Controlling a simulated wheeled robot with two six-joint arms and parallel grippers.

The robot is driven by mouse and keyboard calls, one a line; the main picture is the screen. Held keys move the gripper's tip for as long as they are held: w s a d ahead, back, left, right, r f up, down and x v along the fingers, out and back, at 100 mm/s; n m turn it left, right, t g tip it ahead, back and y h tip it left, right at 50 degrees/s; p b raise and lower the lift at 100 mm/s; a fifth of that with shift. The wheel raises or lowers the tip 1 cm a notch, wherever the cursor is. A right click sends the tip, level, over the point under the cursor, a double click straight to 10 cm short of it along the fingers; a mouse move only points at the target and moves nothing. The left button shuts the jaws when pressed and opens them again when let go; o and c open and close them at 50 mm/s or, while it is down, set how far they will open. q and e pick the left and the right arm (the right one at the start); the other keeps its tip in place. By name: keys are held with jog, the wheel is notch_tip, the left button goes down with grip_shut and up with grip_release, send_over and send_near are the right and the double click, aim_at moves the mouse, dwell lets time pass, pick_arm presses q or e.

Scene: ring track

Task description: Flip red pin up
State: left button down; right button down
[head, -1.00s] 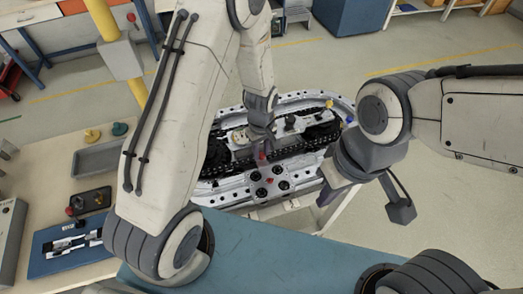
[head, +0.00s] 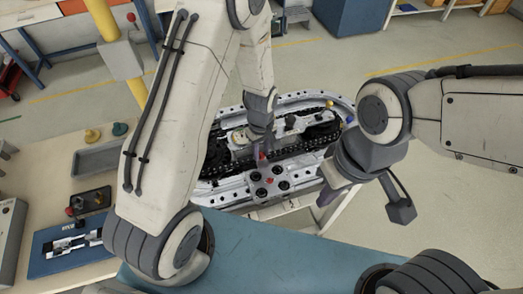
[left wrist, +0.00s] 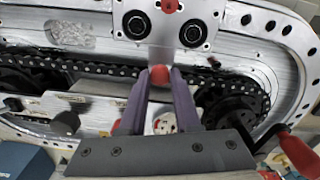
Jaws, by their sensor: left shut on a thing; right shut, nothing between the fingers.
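The red pin (left wrist: 159,75) shows as a small red end between the fingertips of my left gripper (left wrist: 160,80) in the left wrist view. That gripper is shut on it, just at the chain's edge by the silver plate. In the head view the pin (head: 263,155) is a small red spot by the tips of my left gripper (head: 259,150), partly hidden. Its tilt cannot be told. My right gripper (head: 325,190) is shut and empty, beside the right front of the ring track (head: 235,196).
A black chain (left wrist: 100,67) runs around the track. A second red part (head: 270,180) sits on the plate among black round fittings. A red-handled crank (left wrist: 296,152) is at the right in the wrist view. A workbench (head: 50,170) stands at the left.

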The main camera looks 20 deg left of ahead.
pick_arm(q)
notch_tip(320, 180, up, 2)
jog(key=shift+p, duration=0.5)
jog(key=shift+f, duration=0.1)
jog(key=c, duration=0.6)
grip_release()
